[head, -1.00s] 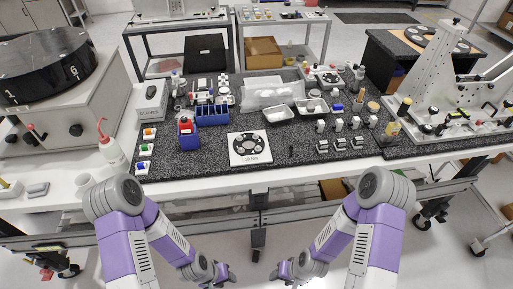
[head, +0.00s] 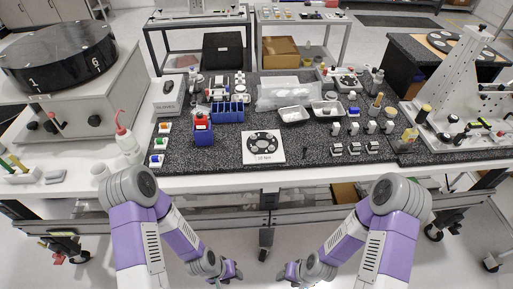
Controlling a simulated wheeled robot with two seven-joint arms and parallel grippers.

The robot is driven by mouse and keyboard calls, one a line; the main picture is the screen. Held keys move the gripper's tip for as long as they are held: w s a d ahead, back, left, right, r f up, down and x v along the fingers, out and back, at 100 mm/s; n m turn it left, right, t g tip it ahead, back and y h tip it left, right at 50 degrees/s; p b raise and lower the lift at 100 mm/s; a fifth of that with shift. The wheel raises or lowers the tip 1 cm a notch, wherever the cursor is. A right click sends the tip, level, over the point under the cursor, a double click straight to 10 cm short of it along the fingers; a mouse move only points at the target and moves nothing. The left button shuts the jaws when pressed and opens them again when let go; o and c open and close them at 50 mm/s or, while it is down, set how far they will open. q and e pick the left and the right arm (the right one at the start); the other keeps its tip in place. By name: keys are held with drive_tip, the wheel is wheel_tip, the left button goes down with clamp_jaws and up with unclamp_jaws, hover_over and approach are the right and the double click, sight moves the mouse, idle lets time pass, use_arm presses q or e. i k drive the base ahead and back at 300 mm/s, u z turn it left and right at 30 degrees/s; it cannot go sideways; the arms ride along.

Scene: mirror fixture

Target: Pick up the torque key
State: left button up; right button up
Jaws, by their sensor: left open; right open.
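A white square plate (head: 248,155) with a black ring of round spots and a printed Nm label lies near the front edge of the dark speckled mat. A small thin black piece (head: 305,153) stands or lies just right of the plate; it may be the torque key, but it is too small to tell. My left gripper (head: 232,274) is open and empty, low in front of the bench. My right gripper (head: 288,274) is open and empty beside it, also low. Both are well apart from the plate and the black piece.
The speckled mat (head: 220,160) covers the bench. Blue bins (head: 203,137), metal trays (head: 293,115) and several small blocks stand around the plate. A wash bottle (head: 127,140) and large black drum (head: 60,58) are left; a white fixture (head: 450,80) is right. The bench front rail lies above my grippers.

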sight(202, 123)
drive_tip(key=u, duration=1.95)
drive_tip(key=i, duration=1)
drive_tip(key=z, duration=2.05)
